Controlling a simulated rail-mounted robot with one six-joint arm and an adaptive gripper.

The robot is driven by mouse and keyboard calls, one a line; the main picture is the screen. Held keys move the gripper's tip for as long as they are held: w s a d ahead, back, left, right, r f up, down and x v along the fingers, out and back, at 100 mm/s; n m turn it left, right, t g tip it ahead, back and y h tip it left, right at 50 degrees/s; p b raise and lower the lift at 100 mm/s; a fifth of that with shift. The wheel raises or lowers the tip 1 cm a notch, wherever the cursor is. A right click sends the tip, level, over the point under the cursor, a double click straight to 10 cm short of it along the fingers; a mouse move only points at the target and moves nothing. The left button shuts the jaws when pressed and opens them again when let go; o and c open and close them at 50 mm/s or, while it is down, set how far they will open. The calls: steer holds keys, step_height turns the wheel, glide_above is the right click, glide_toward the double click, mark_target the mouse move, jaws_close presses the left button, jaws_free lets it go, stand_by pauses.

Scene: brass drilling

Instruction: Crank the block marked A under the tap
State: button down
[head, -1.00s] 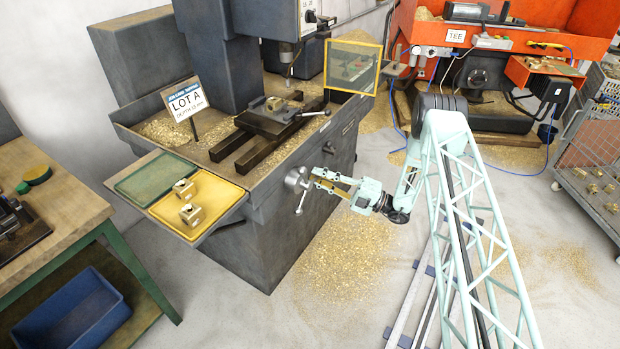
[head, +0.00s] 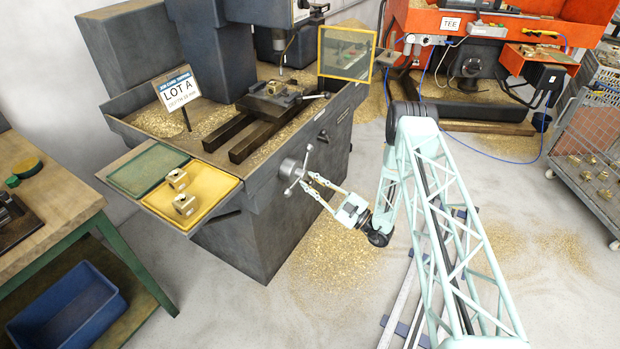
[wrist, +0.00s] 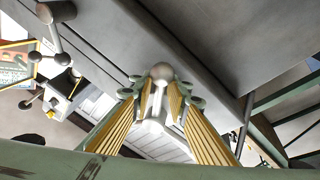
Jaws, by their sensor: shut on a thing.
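A brass block (head: 275,87) sits in the vise (head: 262,104) on the grey drilling machine; its marking is too small to read. The tap (head: 281,66) hangs from the machine head above and slightly right of and behind it. A hand crank with a round hub (head: 290,170) and ball-ended spokes is on the machine's front. My gripper (head: 309,180) is at the crank's right side. In the wrist view my gripper (wrist: 163,105) is shut around one crank handle (wrist: 160,74), whose ball end shows between the yellow finger pads.
Two brass blocks stand on a yellow tray (head: 222,187) beside a green tray (head: 148,168). A LOT A sign (head: 178,90) stands on the machine. A workbench (head: 60,200) is at left and a wire cart (head: 592,165) at right. Brass chips litter the floor.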

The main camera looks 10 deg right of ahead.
steer(key=shift+s+a+f+m, duration=0.15)
steer(key=shift+f+m, duration=0.1)
steer(key=shift+m, duration=0.25)
steer(key=c, duration=2.5)
jaws_free()
steer(key=v, duration=1.2)
steer(key=shift+s, duration=0.1)
steer(key=shift+c, duration=0.7)
